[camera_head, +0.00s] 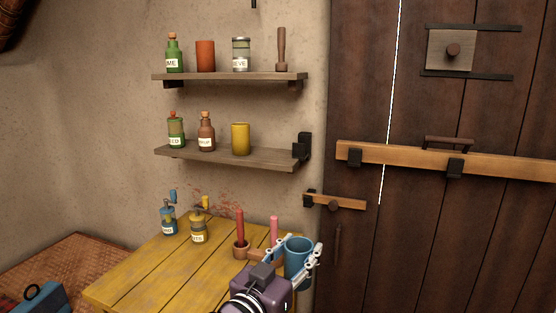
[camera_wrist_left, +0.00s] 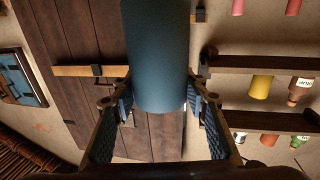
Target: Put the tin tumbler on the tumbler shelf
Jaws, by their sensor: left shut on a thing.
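My left gripper (camera_head: 294,255) is shut on a blue tumbler (camera_head: 299,262) and holds it upright at the right end of the yellow table. In the left wrist view the blue tumbler (camera_wrist_left: 155,55) sits between the two finger pads (camera_wrist_left: 159,100). No label naming it tin shows. The lower wall shelf (camera_head: 230,159) holds a green bottle, a brown bottle and a yellow tumbler (camera_head: 240,139), with bare board to the tumbler's right. The upper shelf (camera_head: 230,76) holds a green bottle, an orange-red tumbler (camera_head: 205,56), a labelled jar and a wooden pestle. My right gripper is not in view.
A black bracket (camera_head: 303,147) stands at the lower shelf's right end. A dark plank door (camera_head: 440,230) with a wooden bar is at right.

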